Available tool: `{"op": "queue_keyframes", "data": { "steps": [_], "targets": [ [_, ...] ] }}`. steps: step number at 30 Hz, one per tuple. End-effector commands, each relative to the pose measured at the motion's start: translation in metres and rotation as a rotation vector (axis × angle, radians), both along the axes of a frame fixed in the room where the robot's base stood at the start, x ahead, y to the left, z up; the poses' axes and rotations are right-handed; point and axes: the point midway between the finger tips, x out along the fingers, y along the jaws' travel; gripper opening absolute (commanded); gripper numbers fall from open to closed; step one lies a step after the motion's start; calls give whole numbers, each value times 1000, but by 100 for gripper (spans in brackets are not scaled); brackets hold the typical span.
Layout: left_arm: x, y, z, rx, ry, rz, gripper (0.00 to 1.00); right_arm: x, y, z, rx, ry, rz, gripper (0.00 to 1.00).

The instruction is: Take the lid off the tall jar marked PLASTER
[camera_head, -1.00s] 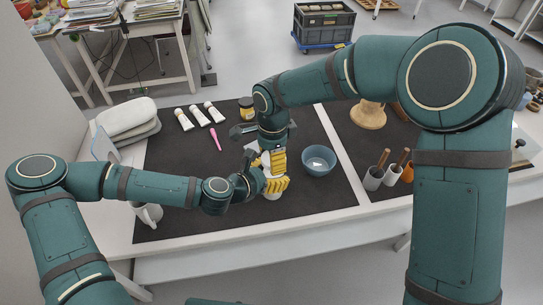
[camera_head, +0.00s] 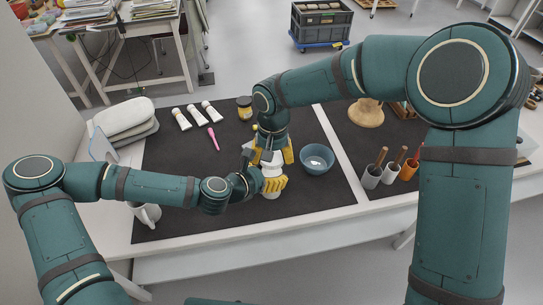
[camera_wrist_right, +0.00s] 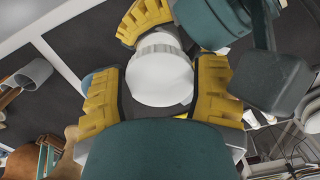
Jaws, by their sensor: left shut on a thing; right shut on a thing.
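No PLASTER marking is legible. My left gripper (camera_head: 275,186) is shut around the jar's body from the left side. My right gripper (camera_head: 271,157) points down over the jar's top, with a yellow finger on each side, shut on the lid. In the right wrist view, the round white lid (camera_wrist_right: 160,78) sits between the fingers of my right gripper (camera_wrist_right: 160,88). A yellow finger of my left gripper shows beyond it. Whether the lid is clear of the jar cannot be told.
A blue bowl (camera_head: 317,160) stands close on the right. A white mug (camera_head: 147,214) is at left. Cups with tools (camera_head: 389,172) stand at right.

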Motion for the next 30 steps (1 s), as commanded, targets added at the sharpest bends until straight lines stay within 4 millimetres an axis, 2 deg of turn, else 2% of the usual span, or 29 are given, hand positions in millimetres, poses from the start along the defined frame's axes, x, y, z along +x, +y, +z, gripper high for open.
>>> {"op": "queue_keyframes", "data": {
  "steps": [2, 3, 5, 17, 27, 28, 29, 30],
  "targets": [
    [-3, -4, 2, -3, -4, -14, 0, 1, 3, 1, 8, -5, 2, 20],
    [-3, -4, 2, -3, -4, -15, 0, 1, 4, 1, 9, -5, 2, 73],
    [-3, -4, 2, -3, -4, -14, 0, 1, 4, 1, 9, -5, 2, 90],
    [-1, -2, 0, -1, 1, -5, 0, 1, 4, 6, 9, -5, 0, 90],
    [0, 1, -3, 0, 9, 4, 0, 1, 4, 47, 11, -8, 2, 90],
    [0, 1, -2, -1, 8, 4, 0, 0, 4, 48, 10, -7, 3, 88],
    [0, 1, -2, 0, 7, 3, 0, 0, 4, 49, 10, -5, 2, 97],
    [0, 1, -2, 0, 6, 3, 0, 0, 4, 49, 8, -3, -2, 97]
  ]
}}
